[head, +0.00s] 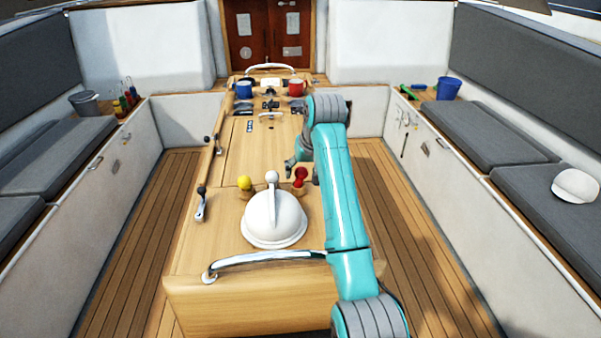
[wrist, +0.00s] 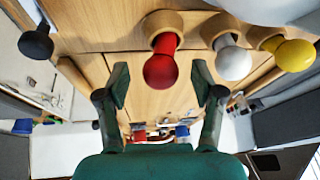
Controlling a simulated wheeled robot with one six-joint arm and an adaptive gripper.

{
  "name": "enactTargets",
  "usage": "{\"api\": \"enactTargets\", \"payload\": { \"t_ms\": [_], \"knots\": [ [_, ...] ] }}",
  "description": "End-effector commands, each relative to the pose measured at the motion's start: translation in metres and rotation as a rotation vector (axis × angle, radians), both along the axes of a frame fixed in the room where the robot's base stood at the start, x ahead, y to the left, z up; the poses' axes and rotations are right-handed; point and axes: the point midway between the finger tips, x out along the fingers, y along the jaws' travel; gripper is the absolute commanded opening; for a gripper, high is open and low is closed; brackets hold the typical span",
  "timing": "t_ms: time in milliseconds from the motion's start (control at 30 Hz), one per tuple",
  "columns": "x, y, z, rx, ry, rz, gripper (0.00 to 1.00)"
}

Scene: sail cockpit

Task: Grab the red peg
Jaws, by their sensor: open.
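The red peg (head: 300,176) stands in a round wooden socket on the console, to the right of a white-knobbed peg (head: 271,177) and a yellow-knobbed peg (head: 244,182). In the wrist view the red peg (wrist: 161,68) has a ball end and points toward me. My gripper (head: 303,168) is at the red peg, partly covered by my arm in the head view. In the wrist view my gripper (wrist: 160,78) is open, with one finger on each side of the red ball in the picture. Neither finger appears to touch it; the depth between them is hard to tell.
A white dome (head: 275,225) stands just in front of the pegs, with a steel rail (head: 265,260) nearer. A black-knobbed lever (head: 200,203) is on the console's left side. Blue (head: 244,89) and red (head: 296,88) mugs stand at the far end. Bench seats flank both sides.

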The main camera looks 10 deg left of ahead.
Motion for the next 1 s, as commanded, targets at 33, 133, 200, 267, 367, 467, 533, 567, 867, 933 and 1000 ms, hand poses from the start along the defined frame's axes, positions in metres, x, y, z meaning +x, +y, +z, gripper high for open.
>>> {"api": "enactTargets", "payload": {
  "t_ms": [33,133,200,267,367,467,533,567,867,933,1000],
  "knots": [
    [-0.0015,0.0010,-0.0071,-0.001,0.001,0.001,0.67],
    [-0.0027,0.0019,-0.0140,0.000,-0.001,0.001,0.67],
    [-0.0028,0.0020,-0.0148,0.000,-0.001,0.001,0.67],
    [-0.0026,0.0019,-0.0144,0.000,-0.001,0.001,0.67],
    [-0.0026,0.0019,-0.0144,0.000,-0.001,0.001,0.62],
    [-0.0026,0.0019,-0.0143,0.000,-0.001,0.001,0.37],
    [-0.0026,0.0019,-0.0143,0.001,-0.001,0.001,0.20],
    [-0.0026,0.0019,-0.0143,0.001,-0.001,0.001,0.12],
    [-0.0025,0.0018,-0.0143,0.000,-0.001,0.001,0.08],
    [-0.0025,0.0018,-0.0132,0.000,-0.001,0.001,0.07],
    [-0.0022,0.0020,-0.0088,0.000,-0.002,0.001,0.07]
  ]
}}
